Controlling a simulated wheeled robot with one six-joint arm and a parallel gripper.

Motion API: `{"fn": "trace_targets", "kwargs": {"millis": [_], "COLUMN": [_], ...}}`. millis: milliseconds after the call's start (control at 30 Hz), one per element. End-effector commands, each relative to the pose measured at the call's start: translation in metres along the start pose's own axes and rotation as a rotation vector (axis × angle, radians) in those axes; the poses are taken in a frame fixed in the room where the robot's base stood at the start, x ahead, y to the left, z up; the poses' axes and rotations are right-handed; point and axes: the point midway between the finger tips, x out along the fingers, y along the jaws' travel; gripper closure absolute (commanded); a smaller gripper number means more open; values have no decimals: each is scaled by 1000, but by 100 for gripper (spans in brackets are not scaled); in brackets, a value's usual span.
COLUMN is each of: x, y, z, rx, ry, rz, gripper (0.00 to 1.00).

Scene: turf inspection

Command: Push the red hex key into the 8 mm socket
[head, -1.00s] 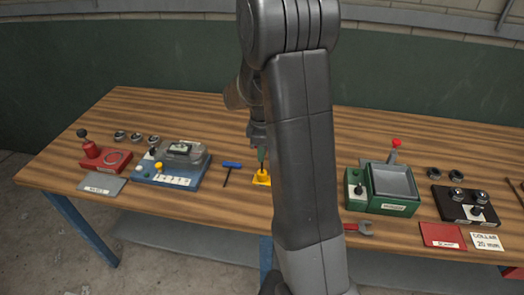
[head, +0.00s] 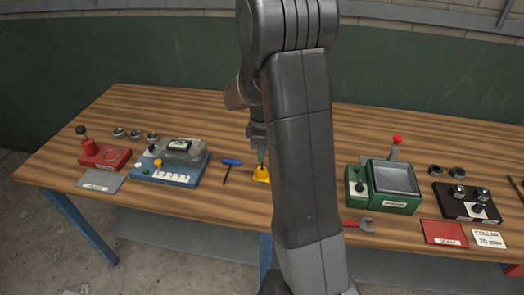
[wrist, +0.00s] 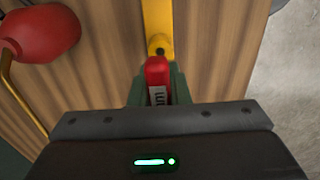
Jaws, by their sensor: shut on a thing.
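My gripper (wrist: 157,82) is shut on a red handle with a white label, which I take to be the red hex key (wrist: 156,72). It shows between the green fingers in the wrist view. Just ahead of the red end is a yellow piece (wrist: 158,18) with a round, dark-centred fitting; I cannot tell whether this is the 8 mm socket. In the head view my gripper (head: 262,155) points down at the yellow piece (head: 261,177) on the bench. The key's tip and any contact with the socket are hidden.
A blue-handled tool (head: 231,162) lies just left. A blue panel unit (head: 168,165) and red device (head: 105,155) stand further left. A green box (head: 382,185), red wrench (head: 360,226) and black block (head: 466,205) are right. A red rounded object (wrist: 42,33) shows in the wrist view.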

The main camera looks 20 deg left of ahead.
Motion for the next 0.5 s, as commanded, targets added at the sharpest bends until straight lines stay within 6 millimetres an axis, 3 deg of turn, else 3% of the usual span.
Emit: {"fn": "trace_targets", "kwargs": {"millis": [500], "x": [14], "y": [0], "z": [0], "rx": [0], "ry": [0], "rz": [0], "gripper": [100]}}
